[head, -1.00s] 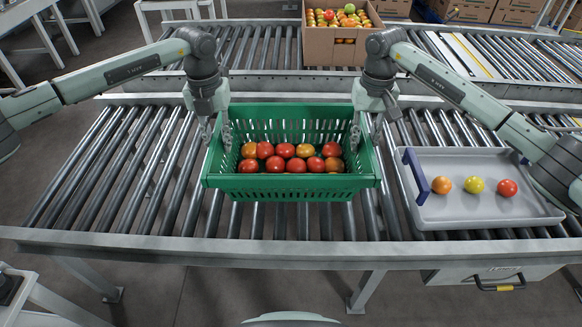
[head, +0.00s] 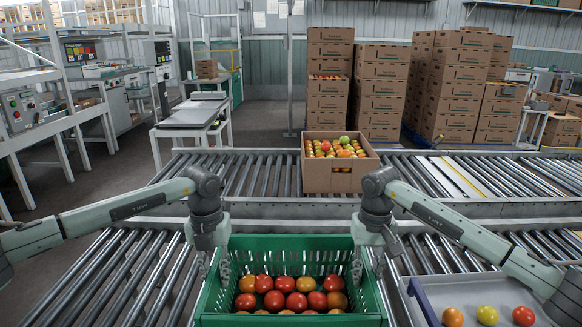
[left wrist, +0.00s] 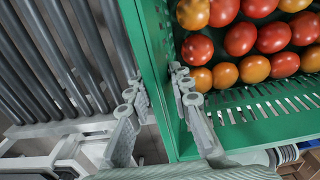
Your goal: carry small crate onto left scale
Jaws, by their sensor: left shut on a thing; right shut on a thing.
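The small crate is a green slotted crate (head: 290,241) at the bottom centre of the head view, holding several red and orange tomatoes (head: 290,290). My left gripper (head: 214,266) is shut on its left wall, and my right gripper (head: 368,264) is shut on its right wall. In the left wrist view the green crate (left wrist: 262,127) shows with the left gripper's fingers (left wrist: 160,90) on either side of its wall. The crate looks level over the near roller conveyor; I cannot tell whether it touches the rollers. I cannot pick out the left scale with certainty.
A grey tray (head: 470,291) with three tomatoes lies at right. A cardboard box of tomatoes (head: 340,176) stands on the far conveyor (head: 255,180). A low bench with a flat grey top (head: 192,113) stands behind left, near machines with panels. Box stacks (head: 380,90) stand behind.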

